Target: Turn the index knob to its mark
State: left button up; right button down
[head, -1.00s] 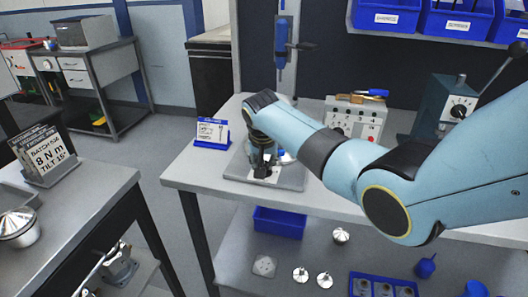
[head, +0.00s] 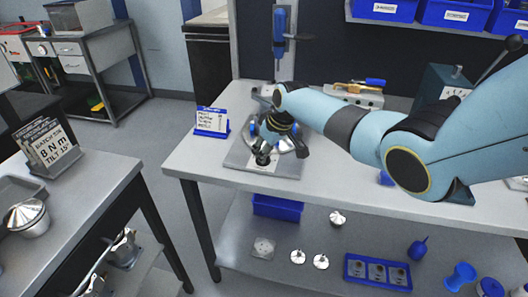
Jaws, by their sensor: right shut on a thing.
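My right gripper (head: 264,154) points down over the grey base plate (head: 234,160) on the workbench. It is shut on what seems to be the index knob, low at the front of the plate. Its dark fingers hide most of the knob, and I cannot make out the mark or the knob's angle. My left gripper is not in view.
A blue-framed card (head: 211,122) stands left of the plate. A control box (head: 357,94) is behind my right forearm, with a press (head: 440,84) at the right. A blue tool (head: 280,35) hangs above. The bench's left front corner is clear.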

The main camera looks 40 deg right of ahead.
jog(key=shift+n, duration=0.6)
jog(key=shift+y, duration=0.3)
jog(key=c, duration=1.3)
grip_release()
jog(key=shift+f, duration=0.1)
jog(key=shift+c, duration=0.2)
jog(key=shift+s+d+r, duration=0.1)
jog(key=shift+r, duration=0.45)
jog(key=v, duration=1.1)
